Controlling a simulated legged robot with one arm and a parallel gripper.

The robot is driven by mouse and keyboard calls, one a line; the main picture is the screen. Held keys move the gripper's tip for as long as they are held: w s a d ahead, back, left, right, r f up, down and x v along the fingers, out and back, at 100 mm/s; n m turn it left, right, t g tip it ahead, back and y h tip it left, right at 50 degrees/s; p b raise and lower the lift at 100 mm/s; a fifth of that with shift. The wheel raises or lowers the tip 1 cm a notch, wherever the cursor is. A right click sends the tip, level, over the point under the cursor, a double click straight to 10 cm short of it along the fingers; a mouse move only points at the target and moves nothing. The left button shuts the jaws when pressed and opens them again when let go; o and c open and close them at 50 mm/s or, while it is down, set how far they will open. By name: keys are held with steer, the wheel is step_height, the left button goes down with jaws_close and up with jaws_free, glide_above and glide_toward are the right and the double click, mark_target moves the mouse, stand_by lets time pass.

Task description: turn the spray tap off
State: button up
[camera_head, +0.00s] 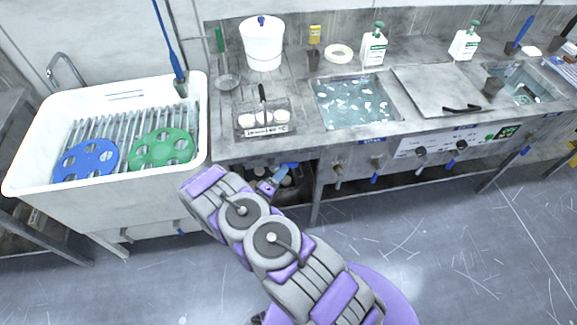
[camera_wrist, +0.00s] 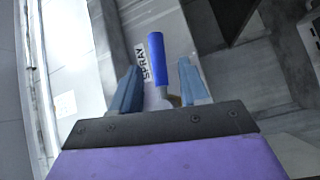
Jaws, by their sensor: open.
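The spray tap has a blue lever handle (camera_wrist: 156,60) on a metal stem, in the wrist view beside a white label (camera_wrist: 142,62) reading SPRAY. My gripper (camera_wrist: 158,72) is open, its two blue-grey fingers on either side of the handle's lower end and stem. I see no clear contact between fingers and handle. The tap's body is partly hidden by my gripper. In the head view my gripper (camera_head: 279,178) is at the bench front, below the rack of cups; I cannot make out the spray tap there.
A white sink (camera_head: 30,165) with a blue disc (camera_head: 86,160) and a green disc (camera_head: 160,150) stands left. The steel bench (camera_head: 300,140) holds a water basin (camera_head: 355,100), a white bucket (camera_head: 262,43) and bottles (camera_head: 374,48). Other taps (camera_head: 376,166) line its front. The floor ahead is clear.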

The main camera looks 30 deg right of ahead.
steer(key=x, duration=0.4)
steer(key=shift+w+a+b, duration=0.1)
steer(key=shift+a+b, duration=0.05)
steer(key=shift+b, duration=0.25)
steer(key=shift+w+d+r, duration=0.1)
steer(key=shift+w+d, duration=0.1)
steer(key=shift+d, duration=0.35)
steer(key=shift+a, duration=0.1)
jaws_close()
